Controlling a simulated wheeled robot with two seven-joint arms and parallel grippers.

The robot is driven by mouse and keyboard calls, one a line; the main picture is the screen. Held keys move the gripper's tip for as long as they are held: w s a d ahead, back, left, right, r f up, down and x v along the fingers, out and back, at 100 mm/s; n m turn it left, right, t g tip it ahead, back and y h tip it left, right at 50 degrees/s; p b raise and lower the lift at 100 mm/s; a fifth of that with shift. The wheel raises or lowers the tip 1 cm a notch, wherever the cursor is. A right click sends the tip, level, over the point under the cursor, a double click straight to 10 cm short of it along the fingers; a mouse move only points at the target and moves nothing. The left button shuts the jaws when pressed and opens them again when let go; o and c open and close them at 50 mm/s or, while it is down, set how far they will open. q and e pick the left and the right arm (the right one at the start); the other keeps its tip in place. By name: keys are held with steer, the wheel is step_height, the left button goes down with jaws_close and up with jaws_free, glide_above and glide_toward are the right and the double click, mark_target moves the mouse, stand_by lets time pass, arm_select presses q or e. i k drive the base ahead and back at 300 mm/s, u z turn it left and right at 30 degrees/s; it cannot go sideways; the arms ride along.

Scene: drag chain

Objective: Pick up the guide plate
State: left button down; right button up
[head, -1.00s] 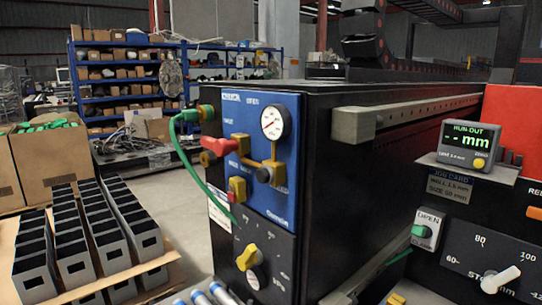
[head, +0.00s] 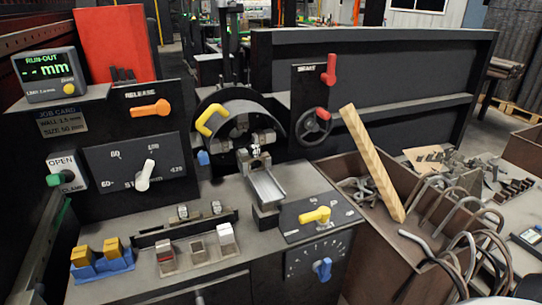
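No part is clearly marked as the guide plate, and I cannot tell for sure which piece it is. A grey metal channel piece (head: 265,187) slopes down toward me from the chuck on the machine top. Small metal blocks (head: 197,252) stand on the front bench, one with a red base (head: 166,256) and a taller pale one (head: 227,240). Two yellow blocks (head: 113,248) sit in a blue holder (head: 103,266) at the front left. Neither gripper shows in the head view.
A round chuck with a yellow handle (head: 211,120) stands behind the bench. A yellow lever (head: 314,215) and blue knob (head: 323,268) are on panels. A wooden plank (head: 372,163) leans in a brown bin (head: 350,222) with bent tubes (head: 440,195). A readout (head: 49,76) stands at left.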

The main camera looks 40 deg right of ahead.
mark_target(255, 154)
steer(key=z, duration=0.8)
steer(key=k, duration=0.45)
steer(key=z, duration=0.25)
steer(key=i, duration=0.5)
